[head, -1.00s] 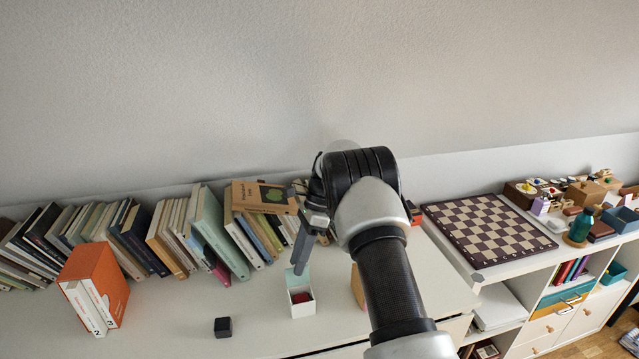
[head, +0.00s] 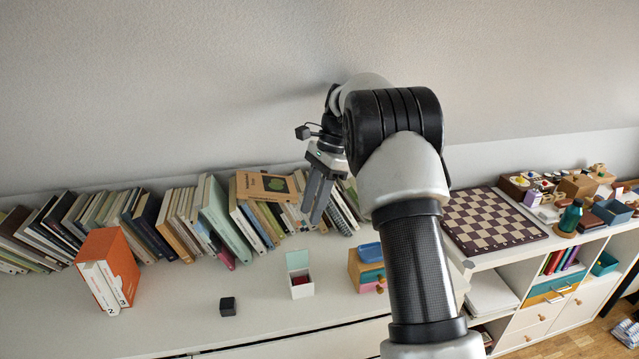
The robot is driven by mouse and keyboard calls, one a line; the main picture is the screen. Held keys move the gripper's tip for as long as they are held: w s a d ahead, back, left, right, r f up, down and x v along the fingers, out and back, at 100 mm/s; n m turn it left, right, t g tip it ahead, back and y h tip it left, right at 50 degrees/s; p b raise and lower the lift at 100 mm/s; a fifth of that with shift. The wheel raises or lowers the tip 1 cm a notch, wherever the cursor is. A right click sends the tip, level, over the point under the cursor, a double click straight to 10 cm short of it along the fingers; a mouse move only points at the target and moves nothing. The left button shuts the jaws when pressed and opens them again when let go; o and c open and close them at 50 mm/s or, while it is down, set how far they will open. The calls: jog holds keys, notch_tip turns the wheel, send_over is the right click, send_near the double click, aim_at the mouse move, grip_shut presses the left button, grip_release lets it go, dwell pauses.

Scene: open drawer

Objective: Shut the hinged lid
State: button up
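A small white box (head: 302,291) stands on the white cabinet top with something red (head: 301,278) inside. Its hinged lid (head: 297,260), pale green inside, stands upright at the back edge, so the box is open. My gripper (head: 316,217) hangs above and behind the box, slightly to its right, in front of the row of books. It is apart from the lid. Its dark fingers point down and seem close together, seen from the side; I cannot tell the gap between them.
A black cube (head: 228,306) sits left of the box. A small coloured drawer unit (head: 367,268) stands to its right, partly behind my arm. Books (head: 222,220) line the wall, with an orange slipcase (head: 112,262) at left. The cabinet top (head: 180,325) in front is clear.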

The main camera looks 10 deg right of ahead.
jog(key=s+r+n+t+h+p, duration=0.1)
jog(key=s+r+n, duration=0.2)
jog(key=s+r, duration=0.3)
notch_tip(320, 180, up, 5)
jog(key=shift+f+n+t+p, duration=0.15)
jog(key=shift+n+t+p, duration=0.15)
